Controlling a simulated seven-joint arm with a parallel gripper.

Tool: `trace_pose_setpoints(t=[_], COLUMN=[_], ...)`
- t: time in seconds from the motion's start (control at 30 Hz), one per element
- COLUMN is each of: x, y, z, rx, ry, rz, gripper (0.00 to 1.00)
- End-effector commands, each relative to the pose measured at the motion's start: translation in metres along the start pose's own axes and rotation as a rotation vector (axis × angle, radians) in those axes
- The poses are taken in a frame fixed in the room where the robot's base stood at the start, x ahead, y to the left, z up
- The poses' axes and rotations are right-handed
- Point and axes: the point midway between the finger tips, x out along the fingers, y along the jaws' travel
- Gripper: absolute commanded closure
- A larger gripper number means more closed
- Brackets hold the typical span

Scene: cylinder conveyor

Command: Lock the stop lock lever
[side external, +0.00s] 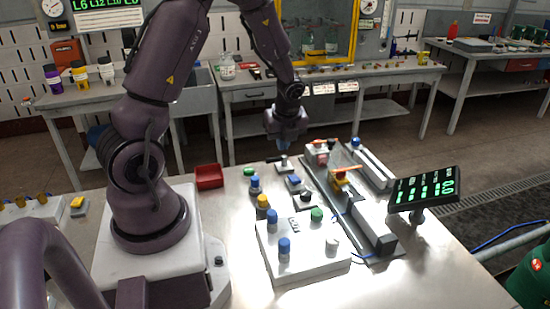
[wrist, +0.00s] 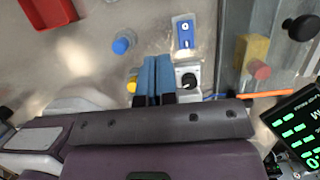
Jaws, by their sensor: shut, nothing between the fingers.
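My gripper (side external: 284,145) hangs above the far part of the metal table in the side view. Its blue fingers (wrist: 154,78) are together and hold nothing in the wrist view. Nearby are a blue-faced switch box (side external: 294,182), also in the wrist view (wrist: 184,33), and a black-knobbed device (wrist: 188,78).
A conveyor unit (side external: 370,228) with orange parts runs along the right, beside a digital display (side external: 425,188). A white panel with colored knobs (side external: 300,258) stands in front. A red tray (side external: 209,176) and a blue-topped post (side external: 254,185) lie left of the gripper.

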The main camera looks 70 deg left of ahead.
Motion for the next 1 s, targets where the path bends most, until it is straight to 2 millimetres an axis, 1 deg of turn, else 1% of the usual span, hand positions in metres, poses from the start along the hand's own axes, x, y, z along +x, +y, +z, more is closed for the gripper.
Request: trace_pose_setpoints(t=[0.3,0.43,0.5,0.6,0.7,1.0], x=[0.066,0.091,0.095,0.101,0.105,0.106], y=[0.001,0.001,0.001,0.0,0.0,0.0], z=[-0.001,-0.001,0.013,0.024,0.031,0.035], rx=[0.002,0.001,-0.005,-0.006,-0.004,0.0], ry=[0.001,0.001,-0.001,-0.001,0.0,0.0], rz=[0.006,0.004,0.0,-0.001,0.0,-0.001], gripper=[1.0,1.0,1.0,1.0,1.0,1.0])
